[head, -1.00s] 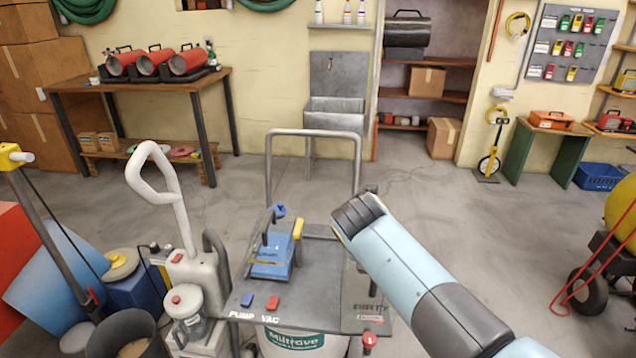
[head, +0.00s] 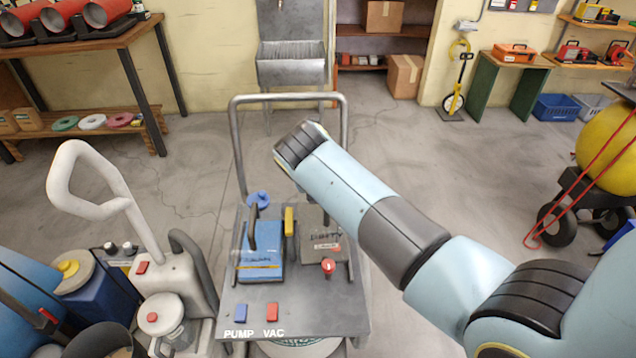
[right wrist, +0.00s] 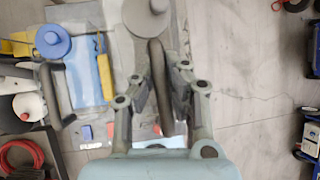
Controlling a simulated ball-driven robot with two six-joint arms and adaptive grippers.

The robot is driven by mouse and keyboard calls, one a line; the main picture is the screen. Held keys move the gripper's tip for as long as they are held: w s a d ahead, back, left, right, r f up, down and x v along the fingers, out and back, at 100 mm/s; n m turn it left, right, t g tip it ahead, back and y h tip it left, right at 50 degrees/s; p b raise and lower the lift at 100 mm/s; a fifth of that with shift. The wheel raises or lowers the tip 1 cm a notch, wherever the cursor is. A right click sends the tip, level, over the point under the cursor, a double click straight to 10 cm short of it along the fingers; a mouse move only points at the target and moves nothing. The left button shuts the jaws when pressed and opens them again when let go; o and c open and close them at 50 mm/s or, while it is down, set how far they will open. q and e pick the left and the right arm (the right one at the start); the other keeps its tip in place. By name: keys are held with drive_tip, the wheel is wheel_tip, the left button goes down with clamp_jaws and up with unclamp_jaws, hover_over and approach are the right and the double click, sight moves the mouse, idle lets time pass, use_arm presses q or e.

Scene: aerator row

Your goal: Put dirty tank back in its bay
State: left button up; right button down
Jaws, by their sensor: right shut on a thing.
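In the head view this gripper is hidden behind my arm. I cannot tell whether the tank rests in its bay or hangs just above it. My left gripper is not in view.
The blue tank's handle and blue cap (right wrist: 52,40) stand close left of the held tank. The cart's hoop handle (head: 290,97) rises behind. A white wand machine (head: 160,275) stands left of the cart. Floor to the right is clear up to a yellow ball tank (head: 608,140).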

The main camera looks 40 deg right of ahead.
drive_tip(key=shift+s+f+b, duration=0.15)
drive_tip(key=shift+f+b, duration=0.4)
drive_tip(key=shift+f, duration=0.05)
wheel_tip(320, 180, down, 4)
drive_tip(key=b, duration=0.3)
drive_tip(key=shift+r, duration=0.2)
drive_tip(key=shift+d, duration=0.15)
idle(0.8)
drive_tip(key=shift+f+b, duration=0.65)
drive_tip(key=shift+f, duration=0.4)
drive_tip(key=c, duration=1.4)
unclamp_jaws()
drive_tip(key=shift+s, duration=0.1)
